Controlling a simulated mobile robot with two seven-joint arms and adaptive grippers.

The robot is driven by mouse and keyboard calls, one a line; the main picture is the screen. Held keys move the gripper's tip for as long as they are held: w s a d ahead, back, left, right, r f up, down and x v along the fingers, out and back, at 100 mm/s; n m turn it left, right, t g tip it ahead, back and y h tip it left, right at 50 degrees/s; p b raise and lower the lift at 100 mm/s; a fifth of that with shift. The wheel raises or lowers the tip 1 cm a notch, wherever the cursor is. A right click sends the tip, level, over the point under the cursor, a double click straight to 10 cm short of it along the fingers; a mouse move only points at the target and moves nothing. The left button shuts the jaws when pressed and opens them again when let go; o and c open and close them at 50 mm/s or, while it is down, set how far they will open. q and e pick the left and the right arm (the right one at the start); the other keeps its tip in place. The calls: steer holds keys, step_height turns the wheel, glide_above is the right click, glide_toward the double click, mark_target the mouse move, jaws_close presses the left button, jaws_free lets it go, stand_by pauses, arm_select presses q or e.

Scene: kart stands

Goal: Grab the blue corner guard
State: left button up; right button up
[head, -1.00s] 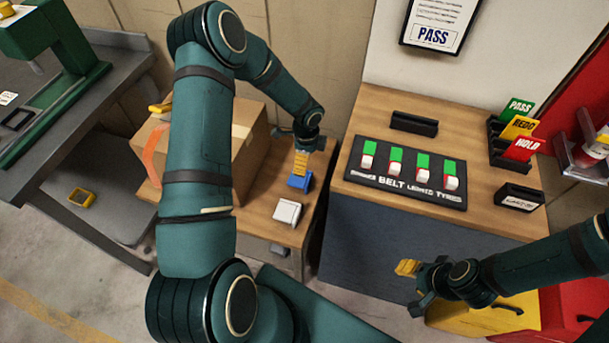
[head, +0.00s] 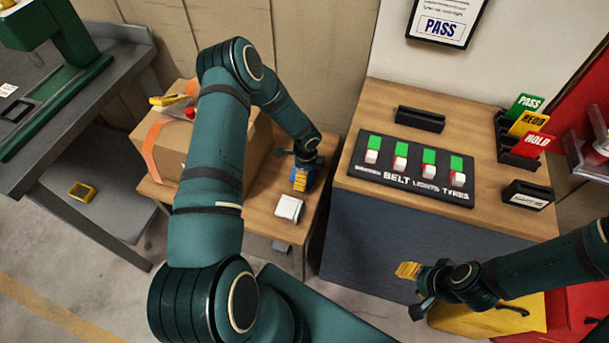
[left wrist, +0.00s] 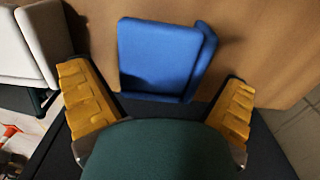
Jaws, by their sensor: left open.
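The blue corner guard (left wrist: 158,58) lies on the wooden table in the left wrist view, between and just beyond the open yellow fingers of my left gripper (left wrist: 160,108). In the head view the guard (head: 308,176) is partly hidden behind my left gripper (head: 301,178), which is low over it. The fingers stand apart on either side of it; I cannot tell whether they touch it. My right gripper (head: 411,284) is at the lower right, away from the guard, with yellow finger pads showing; its opening is unclear.
A white corner guard (head: 289,208) lies on the same small table (head: 262,222), near the blue one. A cardboard box (head: 240,145) stands to the left. A black switch board (head: 412,170) lies on the wooden bench to the right, with card holders (head: 517,150) beyond.

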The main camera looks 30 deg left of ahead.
arm_select(q)
steer(key=shift+r, duration=0.1)
steer(key=shift+c, duration=0.3)
steer(key=c, duration=0.7)
